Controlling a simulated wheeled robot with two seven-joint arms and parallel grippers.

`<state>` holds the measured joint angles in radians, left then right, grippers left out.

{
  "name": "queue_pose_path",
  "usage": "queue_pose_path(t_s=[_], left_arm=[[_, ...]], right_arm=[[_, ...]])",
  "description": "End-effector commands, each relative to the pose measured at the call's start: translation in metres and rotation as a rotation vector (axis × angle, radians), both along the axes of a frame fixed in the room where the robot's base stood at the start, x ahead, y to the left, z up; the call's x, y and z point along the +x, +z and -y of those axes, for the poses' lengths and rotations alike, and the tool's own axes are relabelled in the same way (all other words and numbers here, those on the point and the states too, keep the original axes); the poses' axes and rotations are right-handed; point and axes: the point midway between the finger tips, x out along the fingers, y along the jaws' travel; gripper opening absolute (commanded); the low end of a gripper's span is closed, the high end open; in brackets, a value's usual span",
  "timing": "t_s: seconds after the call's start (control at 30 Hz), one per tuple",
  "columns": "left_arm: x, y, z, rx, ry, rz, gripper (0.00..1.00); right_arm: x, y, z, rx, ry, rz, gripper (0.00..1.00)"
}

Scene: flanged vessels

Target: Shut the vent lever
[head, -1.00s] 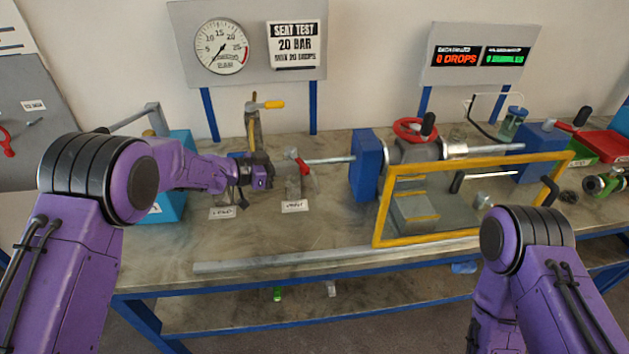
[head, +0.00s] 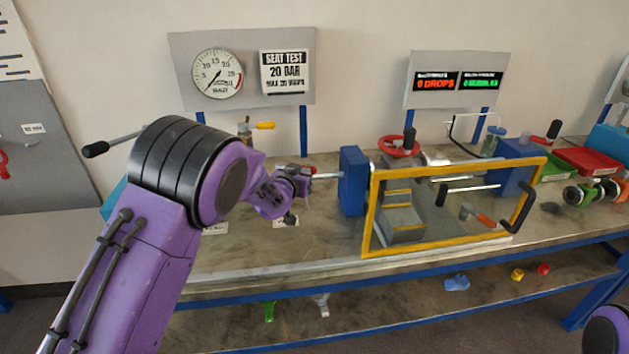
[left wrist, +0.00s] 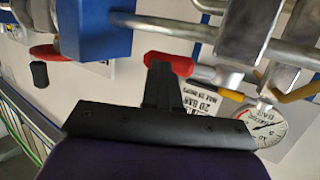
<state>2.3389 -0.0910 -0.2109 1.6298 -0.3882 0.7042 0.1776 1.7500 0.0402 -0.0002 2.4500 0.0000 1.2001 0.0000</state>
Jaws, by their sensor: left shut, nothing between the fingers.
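The red-handled lever (left wrist: 181,64) is by the "vent"-type label (head: 286,222), whose print is too small to read. In the left wrist view its red grip lies across the tip of my black fingers, and a metal arm runs from it towards a steel block (left wrist: 245,35). My left gripper (head: 303,180) is at this lever in the head view and covers most of it. The shut fingers also show in the left wrist view (left wrist: 162,85), empty, at or very near the grip; I cannot tell if they touch. My right gripper is out of view.
A blue block (head: 353,180) stands just right of my left gripper, with a yellow-framed guard (head: 368,215) beyond it. A yellow-handled lever (head: 265,126) is behind. The gauge (head: 217,74) hangs on the back panel. The bench front is clear.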

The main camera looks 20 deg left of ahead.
Motion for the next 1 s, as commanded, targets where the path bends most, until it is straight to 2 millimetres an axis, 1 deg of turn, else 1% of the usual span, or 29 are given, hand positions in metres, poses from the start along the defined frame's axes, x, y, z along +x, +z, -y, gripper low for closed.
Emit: queue_pose_path(t_s=[0.2, 0.5, 1.0], left_arm=[[0.013, 0.001, -0.001, -0.002, 0.005, 0.004, 0.0], [0.024, 0.002, 0.001, -0.001, 0.003, 0.004, 0.0], [0.027, 0.002, 0.001, -0.002, 0.001, 0.004, 0.0]], right_arm=[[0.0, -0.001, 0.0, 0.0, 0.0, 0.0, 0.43], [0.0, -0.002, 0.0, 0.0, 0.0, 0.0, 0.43], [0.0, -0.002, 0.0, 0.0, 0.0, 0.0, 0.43]])
